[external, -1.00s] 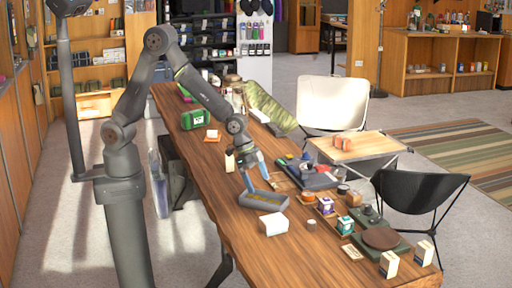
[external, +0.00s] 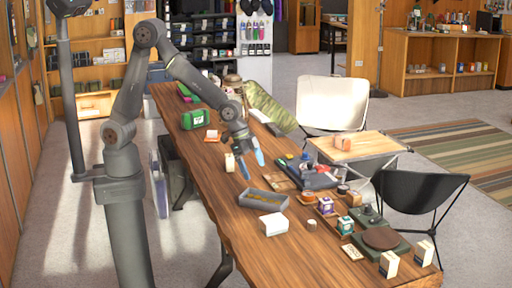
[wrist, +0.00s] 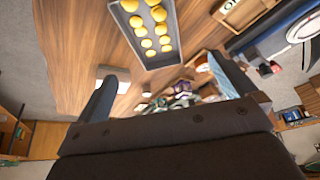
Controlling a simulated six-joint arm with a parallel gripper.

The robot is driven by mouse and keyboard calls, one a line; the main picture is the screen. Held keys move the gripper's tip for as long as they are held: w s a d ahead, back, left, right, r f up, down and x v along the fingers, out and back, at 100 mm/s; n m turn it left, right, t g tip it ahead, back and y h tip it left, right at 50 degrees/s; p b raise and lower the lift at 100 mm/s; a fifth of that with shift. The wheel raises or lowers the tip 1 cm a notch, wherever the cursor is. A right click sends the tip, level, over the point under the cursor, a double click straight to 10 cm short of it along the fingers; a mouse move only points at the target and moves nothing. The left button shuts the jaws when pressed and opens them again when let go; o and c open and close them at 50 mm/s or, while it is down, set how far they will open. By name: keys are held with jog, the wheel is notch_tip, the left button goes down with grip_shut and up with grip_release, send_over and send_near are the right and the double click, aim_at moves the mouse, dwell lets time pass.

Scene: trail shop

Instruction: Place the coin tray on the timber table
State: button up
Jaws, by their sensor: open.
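The coin tray (external: 262,207) is a grey rectangular tray with yellow coins in it. It rests flat on the timber table (external: 330,262), near the middle of its width. The tray also shows at the top of the wrist view (wrist: 163,61), with several round golden coins inside. My gripper (external: 254,171) is open and empty. It hangs above the table, just behind and above the tray and apart from it. In the wrist view, my two fingers (wrist: 164,68) are spread wide with nothing between them.
A white box (external: 274,224) stands in front of the tray. A dark blue tray with items (external: 320,178) lies to its right. Small jars, boxes and a green board with a brown disc (external: 381,239) fill the table's right side. The near left tabletop is clear.

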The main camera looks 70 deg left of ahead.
jog(key=w+a+f+m+t+h, duration=0.2)
jog(key=w+a+t+h, duration=0.3)
jog(key=a, duration=0.7)
jog(key=s+m+g+h, duration=0.2)
jog(key=s+g+h, duration=0.15)
jog(key=s, duration=0.55)
send_near(259, 200)
jog(key=shift+m, duration=0.3)
jog(key=d, duration=0.1)
jog(key=w+d, duration=0.1)
jog(key=d+r, duration=0.1)
jog(key=d, duration=0.1)
jog(key=shift+w, duration=0.3)
jog(key=shift+x, duration=2.7)
jog(key=shift+r, duration=0.15)
jog(key=shift+c, duration=0.4)
jog(key=c, duration=1)
jog(key=shift+c, duration=0.2)
